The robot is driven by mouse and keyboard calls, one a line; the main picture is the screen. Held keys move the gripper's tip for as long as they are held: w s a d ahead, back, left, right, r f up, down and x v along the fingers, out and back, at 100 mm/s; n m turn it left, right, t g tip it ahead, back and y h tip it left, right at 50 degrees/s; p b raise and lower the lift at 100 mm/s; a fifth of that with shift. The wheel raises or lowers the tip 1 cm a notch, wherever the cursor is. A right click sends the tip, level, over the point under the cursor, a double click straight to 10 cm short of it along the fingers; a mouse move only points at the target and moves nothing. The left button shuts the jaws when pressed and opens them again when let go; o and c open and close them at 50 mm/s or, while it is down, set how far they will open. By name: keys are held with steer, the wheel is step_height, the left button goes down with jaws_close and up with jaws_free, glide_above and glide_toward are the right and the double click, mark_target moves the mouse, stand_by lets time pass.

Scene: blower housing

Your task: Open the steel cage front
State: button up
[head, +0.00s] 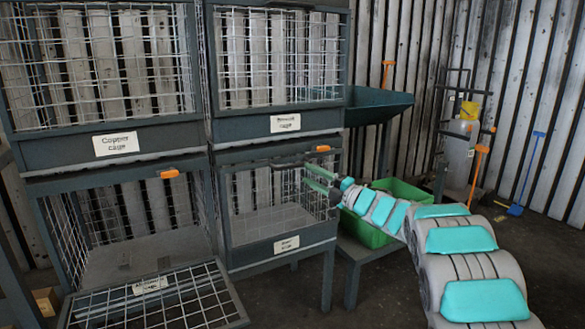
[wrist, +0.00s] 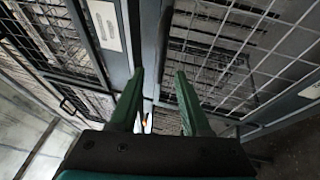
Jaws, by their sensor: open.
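The steel cage is the lower right cage in the head view, with a label on its lower front bar (head: 286,244). Its wire front (head: 262,190) appears upright, but the thin mesh makes this hard to tell. An orange latch (head: 323,148) sits at its upper right corner. My gripper (head: 312,180) is at the right part of this front, with its green fingers pointing left. In the wrist view my gripper (wrist: 160,78) is open, with nothing held between the fingers. Dark frame bars and mesh lie beyond them. Whether the fingers touch the cage I cannot tell.
The lower left cage's front (head: 150,300) is folded down and juts outward. The copper cage (head: 120,143) and another cage (head: 285,122) above have upright mesh fronts. A green bin (head: 385,232) stands right of the steel cage, near my arm. Floor is clear at the lower middle.

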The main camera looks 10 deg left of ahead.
mark_target(294, 167)
steer(key=x, duration=0.7)
steer(key=shift+r+p, duration=0.1)
steer(key=shift+p, duration=0.3)
jaws_close()
stand_by(1.0)
